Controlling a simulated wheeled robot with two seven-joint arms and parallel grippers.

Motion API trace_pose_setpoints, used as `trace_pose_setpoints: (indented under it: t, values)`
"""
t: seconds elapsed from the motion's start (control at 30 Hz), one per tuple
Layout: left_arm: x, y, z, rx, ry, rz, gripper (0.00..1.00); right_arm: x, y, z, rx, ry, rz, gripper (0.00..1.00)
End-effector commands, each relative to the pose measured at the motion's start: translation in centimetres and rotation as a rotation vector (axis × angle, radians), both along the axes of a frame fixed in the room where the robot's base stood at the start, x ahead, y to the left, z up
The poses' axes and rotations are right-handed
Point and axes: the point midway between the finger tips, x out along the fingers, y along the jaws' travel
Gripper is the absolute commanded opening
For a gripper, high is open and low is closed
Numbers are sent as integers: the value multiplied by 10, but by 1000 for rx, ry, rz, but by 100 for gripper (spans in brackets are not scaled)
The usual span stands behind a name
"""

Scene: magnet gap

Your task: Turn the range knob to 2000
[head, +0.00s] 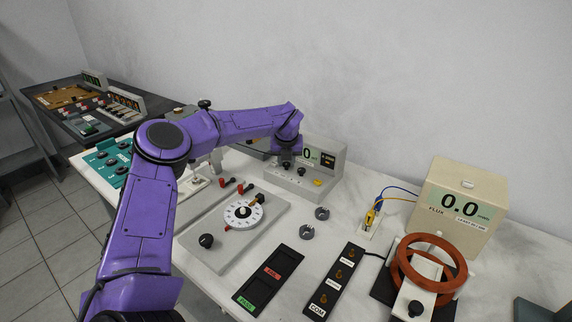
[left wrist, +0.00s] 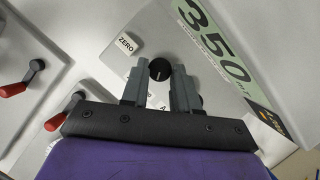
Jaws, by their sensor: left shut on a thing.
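The meter (head: 330,152) is a grey box with a green display at the back of the white table, partly hidden by my left arm. In the head view the left gripper (head: 286,163) is at the meter's front. My right gripper is not in view.
A flux box (head: 462,205) reading 0.0 stands at the right, behind an orange coil (head: 430,265). A grey plate with a white dial (head: 243,213) lies in front of the meter. Red-handled switches (left wrist: 14,89) are left of the gripper in the wrist view.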

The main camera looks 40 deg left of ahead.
Motion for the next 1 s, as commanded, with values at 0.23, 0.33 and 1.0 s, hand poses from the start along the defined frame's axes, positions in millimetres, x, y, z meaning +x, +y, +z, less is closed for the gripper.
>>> trace_pose_setpoints:
  t: [0.23, 0.33, 1.0]
  values:
    - [0, -1, -2, -2, 2, 41, 0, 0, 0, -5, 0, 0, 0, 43]
    - [0, -1, -1, -2, 3, 46, 0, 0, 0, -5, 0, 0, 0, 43]
    - [-1, -2, 4, -2, 1, 44, 40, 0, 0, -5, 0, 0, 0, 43]
